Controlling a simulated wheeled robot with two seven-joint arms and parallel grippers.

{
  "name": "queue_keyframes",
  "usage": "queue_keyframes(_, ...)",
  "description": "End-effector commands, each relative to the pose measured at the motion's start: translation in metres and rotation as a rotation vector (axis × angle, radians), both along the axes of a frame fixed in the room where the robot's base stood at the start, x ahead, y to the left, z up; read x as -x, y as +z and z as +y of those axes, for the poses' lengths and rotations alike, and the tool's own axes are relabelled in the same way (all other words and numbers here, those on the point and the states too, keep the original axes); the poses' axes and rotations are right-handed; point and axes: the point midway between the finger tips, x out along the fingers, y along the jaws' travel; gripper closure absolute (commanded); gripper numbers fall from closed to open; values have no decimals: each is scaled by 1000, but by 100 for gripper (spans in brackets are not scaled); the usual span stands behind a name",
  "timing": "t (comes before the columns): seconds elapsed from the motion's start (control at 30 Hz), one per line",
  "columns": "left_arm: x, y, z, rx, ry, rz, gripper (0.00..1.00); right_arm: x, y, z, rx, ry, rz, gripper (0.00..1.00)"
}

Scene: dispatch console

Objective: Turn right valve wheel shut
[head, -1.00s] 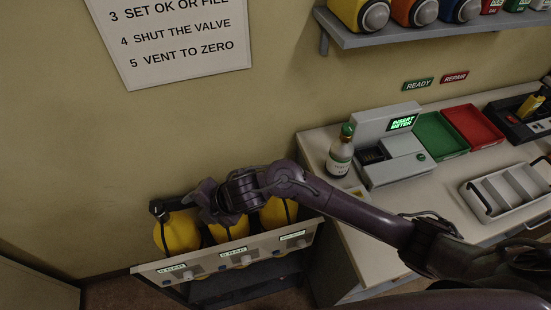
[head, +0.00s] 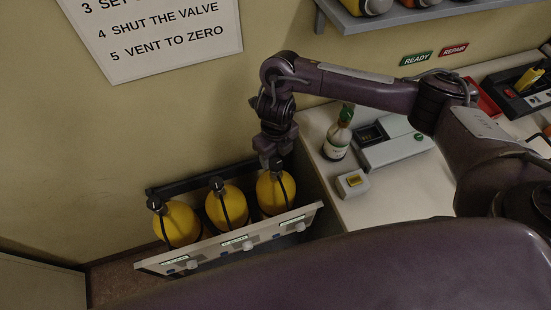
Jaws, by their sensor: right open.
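Three yellow cylinders with black tops stand in a row in a rack (head: 290,218) at the lower left. The right cylinder (head: 268,196) has its dark valve wheel (head: 276,164) on top. My right gripper (head: 272,156) points down just over that wheel, fingers open. I cannot tell whether the fingers touch the wheel. The middle cylinder (head: 221,204) and the left cylinder (head: 172,228) show their black valve tops uncovered. My left gripper is not in view.
A counter (head: 375,198) right of the rack holds a bottle (head: 337,138), a small box with a yellow button (head: 352,184) and a grey meter unit (head: 395,148). A wall sign (head: 160,35) hangs above. A shelf (head: 385,22) juts out at the top right.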

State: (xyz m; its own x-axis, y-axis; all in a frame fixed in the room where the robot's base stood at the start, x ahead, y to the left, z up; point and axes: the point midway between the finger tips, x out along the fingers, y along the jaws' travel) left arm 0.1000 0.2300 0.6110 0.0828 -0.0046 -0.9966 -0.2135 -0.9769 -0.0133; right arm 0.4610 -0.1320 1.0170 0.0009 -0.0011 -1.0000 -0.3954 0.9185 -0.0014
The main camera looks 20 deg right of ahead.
Motion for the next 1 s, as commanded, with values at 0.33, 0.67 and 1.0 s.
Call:
queue_keyframes(0.33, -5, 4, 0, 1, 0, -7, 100, 1, -35, 1, -3, -1, 1, 41)
queue_keyframes(0.67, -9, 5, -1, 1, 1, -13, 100, 0, -39, 0, 0, -1, -1, 41)
queue_keyframes(1.0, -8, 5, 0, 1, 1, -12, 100, 0, -39, 0, 0, -1, -1, 79)
